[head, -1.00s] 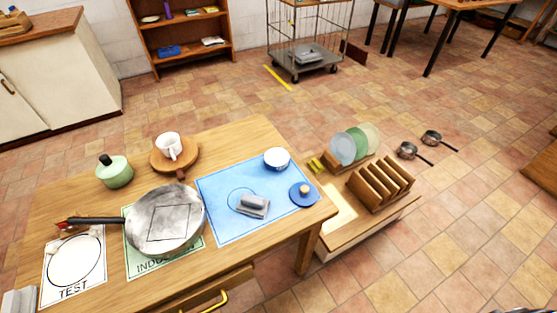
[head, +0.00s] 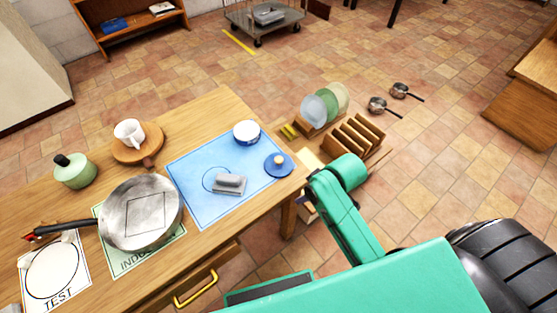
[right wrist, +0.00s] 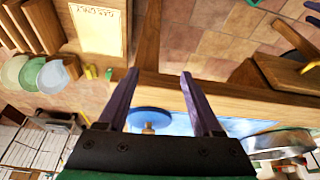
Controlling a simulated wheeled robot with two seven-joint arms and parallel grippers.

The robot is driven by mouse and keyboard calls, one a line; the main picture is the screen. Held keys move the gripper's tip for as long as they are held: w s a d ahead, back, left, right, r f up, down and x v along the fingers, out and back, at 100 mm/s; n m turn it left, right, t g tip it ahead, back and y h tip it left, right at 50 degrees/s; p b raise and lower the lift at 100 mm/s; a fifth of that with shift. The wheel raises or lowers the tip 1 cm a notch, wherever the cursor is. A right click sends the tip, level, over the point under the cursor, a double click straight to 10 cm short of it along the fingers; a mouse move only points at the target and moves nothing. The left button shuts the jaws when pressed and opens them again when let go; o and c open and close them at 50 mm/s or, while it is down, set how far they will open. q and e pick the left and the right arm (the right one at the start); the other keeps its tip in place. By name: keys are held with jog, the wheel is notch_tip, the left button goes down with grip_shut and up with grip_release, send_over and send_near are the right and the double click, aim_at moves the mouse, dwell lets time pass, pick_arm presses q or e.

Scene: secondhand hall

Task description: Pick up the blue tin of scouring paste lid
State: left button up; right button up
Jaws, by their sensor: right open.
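The blue lid (head: 278,167) with a small pale knob lies on the blue mat (head: 203,205), near the table's right edge. The white and blue tin (head: 246,133) stands apart from it at the mat's back edge. In the right wrist view, the lid (right wrist: 149,115) shows between the fingers, partly hidden behind the gripper body. My right gripper (right wrist: 159,75) is open with nothing in its jaws, its fingers apart from the lid. In the head view, my right arm reaches in beside the table's right edge. My left gripper is not in view.
A grey block (head: 229,183) sits mid-mat. A pan (head: 140,212), green pot (head: 74,171) and white mug (head: 129,132) stand to the left. Beyond the table's right edge are a slotted wooden rack (head: 352,140) and plates (head: 313,109) on a low unit.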

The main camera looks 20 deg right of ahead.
jog(key=w+a+r+n, duration=0.2)
jog(key=w+a+r+n+y, duration=0.1)
jog(key=a+r+n, duration=0.2)
jog(key=w+a+r+n, duration=0.2)
jog(key=a+n, duration=0.1)
jog(key=shift+w+r+g+y, duration=0.15)
jog(key=shift+w+g+y, duration=0.15)
jog(key=shift+w+g, duration=0.1)
notch_tip(320, 180, up, 3)
jog(key=w+a+n+g, duration=0.1)
jog(key=w+a+n, duration=0.1)
jog(key=n, duration=0.3)
notch_tip(320, 180, up, 7)
jog(key=n+g+h, duration=0.2)
jog(key=n+h, duration=0.2)
jog(key=n, duration=0.4)
send_over(279, 159)
notch_tip(279, 159, down, 14)
jog(key=shift+f+p, duration=0.2)
jog(key=shift+p, duration=0.3)
grip_shut()
